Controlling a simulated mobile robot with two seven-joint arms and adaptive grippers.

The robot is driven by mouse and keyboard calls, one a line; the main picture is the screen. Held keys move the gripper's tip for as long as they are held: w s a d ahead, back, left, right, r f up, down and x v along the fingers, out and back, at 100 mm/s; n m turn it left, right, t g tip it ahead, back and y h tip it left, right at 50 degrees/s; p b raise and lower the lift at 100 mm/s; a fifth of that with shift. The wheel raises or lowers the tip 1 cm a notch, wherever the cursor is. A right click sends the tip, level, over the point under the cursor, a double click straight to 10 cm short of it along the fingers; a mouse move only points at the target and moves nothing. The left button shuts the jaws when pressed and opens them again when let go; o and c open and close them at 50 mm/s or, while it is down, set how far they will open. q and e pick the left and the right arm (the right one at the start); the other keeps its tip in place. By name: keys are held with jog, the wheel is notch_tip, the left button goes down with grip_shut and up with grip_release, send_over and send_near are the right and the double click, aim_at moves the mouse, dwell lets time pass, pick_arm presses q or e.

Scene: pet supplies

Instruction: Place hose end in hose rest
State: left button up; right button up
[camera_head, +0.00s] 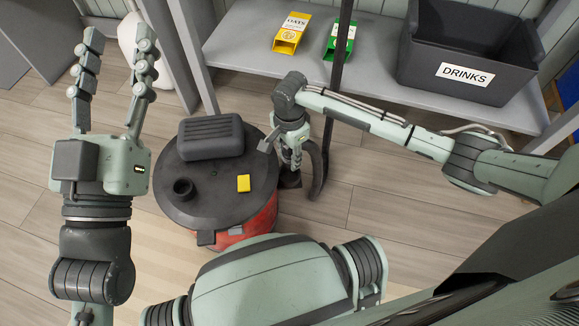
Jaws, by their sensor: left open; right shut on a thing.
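A red and black drum vacuum (212,185) stands on the floor at the centre, with a handle block on its lid. A dark hose (319,170) curves down beside its right side, and a dark straight tube (338,75) rises above it. My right gripper (291,172) points down at the vacuum's right edge and is shut on the dark hose end, mostly hidden by its fingers. A round black socket (183,189) stands up from the lid; I cannot tell which part is the hose rest. My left gripper (118,42) is open and empty, pointing up at the left.
A grey shelf (375,78) at the back holds a yellow oats box (291,33), a green box (339,40) and a dark drinks bin (468,53). Grey posts stand left of the shelf. Wooden floor (370,200) is clear right of the vacuum.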

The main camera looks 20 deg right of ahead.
aim_at(289, 167)
notch_tip(289, 167, down, 4)
jog(key=shift+f+b, duration=0.25)
jog(key=shift+b, duration=0.45)
jog(key=shift+f, duration=0.35)
pick_arm(q)
jog(key=r+t, duration=0.1)
jog(key=s+a+r+t, duration=0.1)
jog(key=r, duration=0.1)
jog(key=shift+s+a+t, duration=0.15)
jog(key=shift+t, duration=0.25)
pick_arm(e)
jog(key=shift+f, duration=0.15)
jog(key=o, duration=1.1)
